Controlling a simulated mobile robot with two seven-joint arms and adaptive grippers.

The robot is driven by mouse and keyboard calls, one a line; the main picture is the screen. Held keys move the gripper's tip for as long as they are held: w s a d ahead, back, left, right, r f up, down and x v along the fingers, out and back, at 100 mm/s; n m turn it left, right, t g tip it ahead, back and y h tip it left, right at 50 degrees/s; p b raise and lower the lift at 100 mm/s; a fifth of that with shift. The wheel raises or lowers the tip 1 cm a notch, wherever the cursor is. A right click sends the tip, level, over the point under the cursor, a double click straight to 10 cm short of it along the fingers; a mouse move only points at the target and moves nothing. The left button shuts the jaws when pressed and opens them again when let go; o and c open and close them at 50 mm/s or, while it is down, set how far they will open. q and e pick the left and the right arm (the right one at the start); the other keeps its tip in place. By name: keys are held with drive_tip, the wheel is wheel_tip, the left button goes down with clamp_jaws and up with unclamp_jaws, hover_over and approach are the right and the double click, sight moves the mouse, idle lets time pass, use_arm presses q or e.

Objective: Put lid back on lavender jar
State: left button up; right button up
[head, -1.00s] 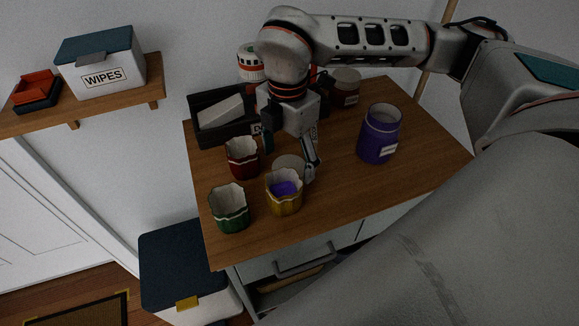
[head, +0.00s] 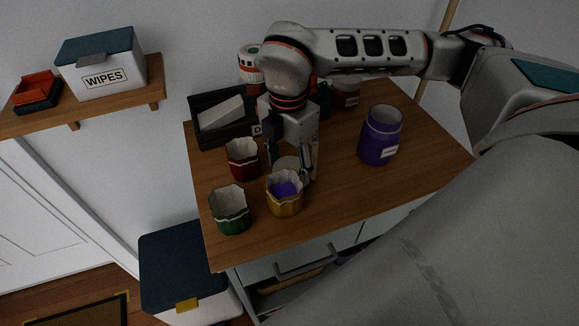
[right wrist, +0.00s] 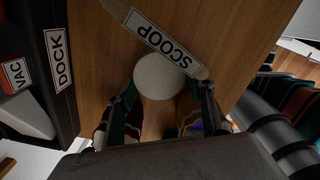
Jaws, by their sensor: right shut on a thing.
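The lavender jar (head: 378,145) is a purple jar with a white label, standing upright and open on the right part of the desk top. A pale round lid (head: 287,163) is at my right gripper (head: 289,174), behind the yellow cup. In the right wrist view the lid (right wrist: 158,75) sits between the two fingertips (right wrist: 165,92), and the gripper is shut on it. Whether the lid is clear of the wood cannot be told. My left gripper is not in view.
A yellow cup (head: 285,205) with purple contents stands close to the gripper, with a red cup (head: 242,168) and a green cup (head: 231,222) nearby. A black tray (head: 220,138) is behind. A "SCOOP" label (right wrist: 163,42) is beyond the lid. Wood between gripper and jar is clear.

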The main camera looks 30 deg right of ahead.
drive_tip(key=shift+r, duration=0.1)
wheel_tip(320, 180, up, 20)
drive_tip(key=p, duration=0.1)
drive_tip(key=shift+p, duration=0.35)
idle(0.6)
